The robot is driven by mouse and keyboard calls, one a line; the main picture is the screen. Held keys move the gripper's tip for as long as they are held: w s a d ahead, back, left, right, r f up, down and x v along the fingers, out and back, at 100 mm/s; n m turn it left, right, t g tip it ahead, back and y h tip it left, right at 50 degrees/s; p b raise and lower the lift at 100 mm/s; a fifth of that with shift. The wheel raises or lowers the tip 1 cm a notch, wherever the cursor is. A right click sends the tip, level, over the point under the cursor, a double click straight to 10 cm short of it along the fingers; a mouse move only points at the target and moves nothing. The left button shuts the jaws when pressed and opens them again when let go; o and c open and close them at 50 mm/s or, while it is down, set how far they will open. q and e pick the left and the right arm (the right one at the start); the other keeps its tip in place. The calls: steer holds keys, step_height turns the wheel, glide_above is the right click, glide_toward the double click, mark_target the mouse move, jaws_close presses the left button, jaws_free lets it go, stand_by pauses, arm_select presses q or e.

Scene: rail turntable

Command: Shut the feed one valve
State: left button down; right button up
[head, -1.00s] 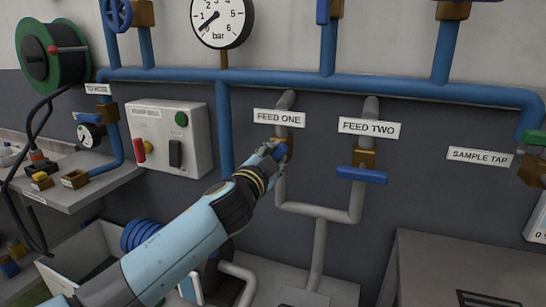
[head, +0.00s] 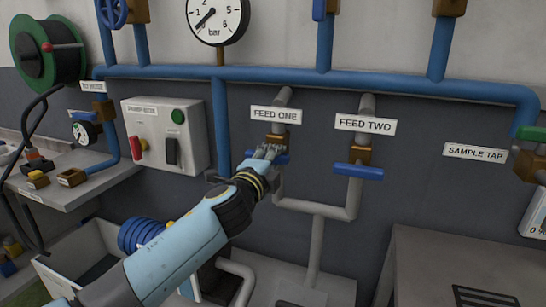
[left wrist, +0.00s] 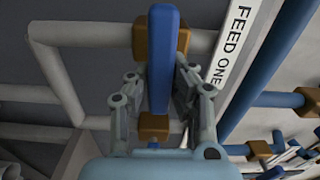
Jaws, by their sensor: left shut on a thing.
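The feed one valve has a brass body (head: 276,141) on a grey pipe, under the FEED ONE label (head: 276,115). Its blue lever (head: 283,159) shows on both sides of my left gripper (head: 268,153) and lies crosswise to the pipe. In the left wrist view the blue lever (left wrist: 160,60) stands between the two fingers of my left gripper (left wrist: 155,85), across the horizontal grey pipe (left wrist: 95,36). The left gripper is shut on the lever; its middle is partly hidden in the head view. My right gripper is not in view.
The feed two valve's blue lever (head: 358,171) lies crosswise close to the right. A blue main pipe (head: 400,84) runs above. A control box (head: 165,135) hangs left, and a grey bench top (head: 460,265) stands lower right.

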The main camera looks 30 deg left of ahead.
arm_select(q)
steer(key=shift+f+m, duration=0.2)
steer(key=shift+m, duration=0.1)
steer(key=c, duration=1.2)
jaws_free()
steer(key=shift+r, duration=0.1)
steer(key=shift+o, duration=0.2)
steer(key=v, duration=1.2)
steer(key=shift+d, duration=0.1)
